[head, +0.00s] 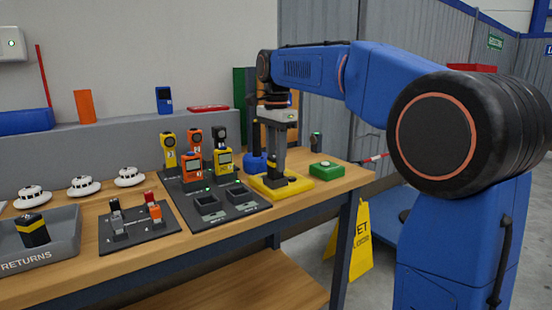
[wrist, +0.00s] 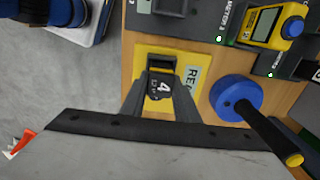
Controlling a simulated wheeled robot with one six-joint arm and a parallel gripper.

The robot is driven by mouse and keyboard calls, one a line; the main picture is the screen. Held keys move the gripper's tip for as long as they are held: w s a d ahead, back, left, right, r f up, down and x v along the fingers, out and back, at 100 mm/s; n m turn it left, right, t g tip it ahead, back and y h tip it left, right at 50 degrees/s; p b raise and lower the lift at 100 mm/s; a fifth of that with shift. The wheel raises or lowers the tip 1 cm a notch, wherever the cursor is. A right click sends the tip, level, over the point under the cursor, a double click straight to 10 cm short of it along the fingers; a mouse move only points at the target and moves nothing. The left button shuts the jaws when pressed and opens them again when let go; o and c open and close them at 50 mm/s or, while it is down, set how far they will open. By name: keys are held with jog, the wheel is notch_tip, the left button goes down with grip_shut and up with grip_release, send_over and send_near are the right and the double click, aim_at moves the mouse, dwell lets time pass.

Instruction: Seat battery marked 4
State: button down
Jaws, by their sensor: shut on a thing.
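The battery marked 4 (wrist: 160,92) is black and yellow, with a white 4 on its dark face. In the head view it (head: 279,172) is low over the yellow block (head: 300,191) near the table's right end. In the wrist view the yellow block (wrist: 190,57) carries a partly hidden label beginning "RE". My gripper (head: 275,168) points down and is shut on the battery, with one finger on each side in the wrist view (wrist: 160,98). I cannot tell whether the battery touches the block or is just above it.
A dark dock (head: 240,211) with empty slots and yellow and orange meters (head: 191,168) stands to the left. A blue round base with a black handle (wrist: 236,97) is close beside the block. A green box (head: 326,170) sits right. A grey returns tray (head: 66,250) is far left.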

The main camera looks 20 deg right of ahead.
jog(key=shift+f, duration=0.8)
dwell(0.6)
jog(key=c, duration=1)
grip_release()
jog(key=shift+r, duration=3.5)
jog(key=shift+s, duration=0.1)
